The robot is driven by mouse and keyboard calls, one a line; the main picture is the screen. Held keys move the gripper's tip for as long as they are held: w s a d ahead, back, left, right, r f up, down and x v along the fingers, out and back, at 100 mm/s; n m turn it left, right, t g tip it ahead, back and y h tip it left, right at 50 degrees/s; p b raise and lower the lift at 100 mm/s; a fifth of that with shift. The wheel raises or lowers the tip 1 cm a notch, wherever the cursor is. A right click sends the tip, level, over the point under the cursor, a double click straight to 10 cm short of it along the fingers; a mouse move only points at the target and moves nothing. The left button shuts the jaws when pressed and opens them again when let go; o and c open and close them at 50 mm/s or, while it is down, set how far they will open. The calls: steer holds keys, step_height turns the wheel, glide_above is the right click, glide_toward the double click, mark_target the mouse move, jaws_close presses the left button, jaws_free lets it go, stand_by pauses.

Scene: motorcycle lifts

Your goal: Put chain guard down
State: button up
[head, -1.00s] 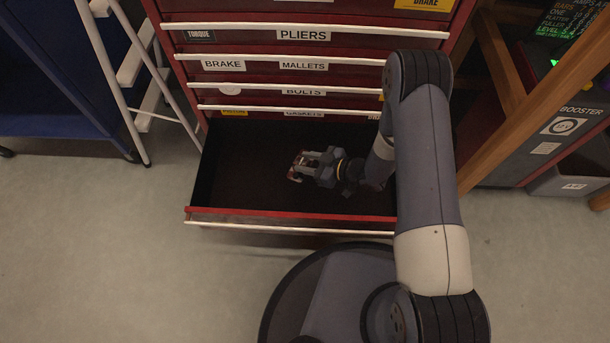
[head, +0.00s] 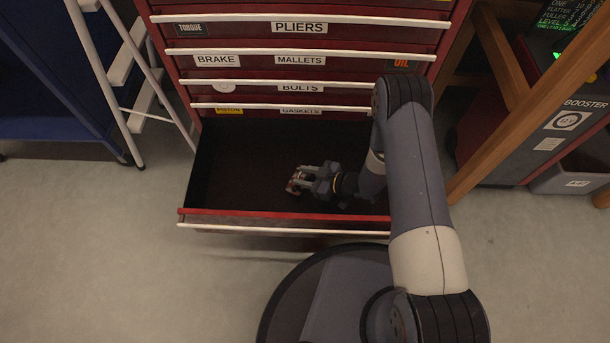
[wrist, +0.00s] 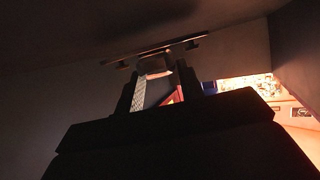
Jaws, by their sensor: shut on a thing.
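My gripper (head: 297,182) is inside the open bottom drawer (head: 225,180) of the red tool cabinet, low over its dark floor and pointing left. It is shut on a small reddish and pale piece, the chain guard (head: 292,186), mostly hidden by the fingers. In the wrist view the chain guard (wrist: 160,90) shows between the two dark fingers, with grey, pale and red parts. I cannot tell whether it touches the drawer floor.
Shut drawers with white handles and labels such as pliers (head: 299,27) rise above the open one. A white step ladder (head: 125,75) stands left. A wooden frame (head: 540,95) and a grey bin (head: 570,178) are right. The drawer floor looks otherwise empty.

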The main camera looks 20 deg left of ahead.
steer(key=shift+f+b, duration=0.5)
steer(key=shift+f, duration=0.05)
steer(key=o, duration=1.1)
steer(key=shift+c, duration=0.2)
steer(key=shift+r, duration=0.15)
steer(key=shift+r+p, duration=0.6)
steer(key=shift+p, duration=0.2)
steer(key=p+v, duration=0.2)
steer(key=v, duration=0.5)
steer(key=shift+d, duration=0.3)
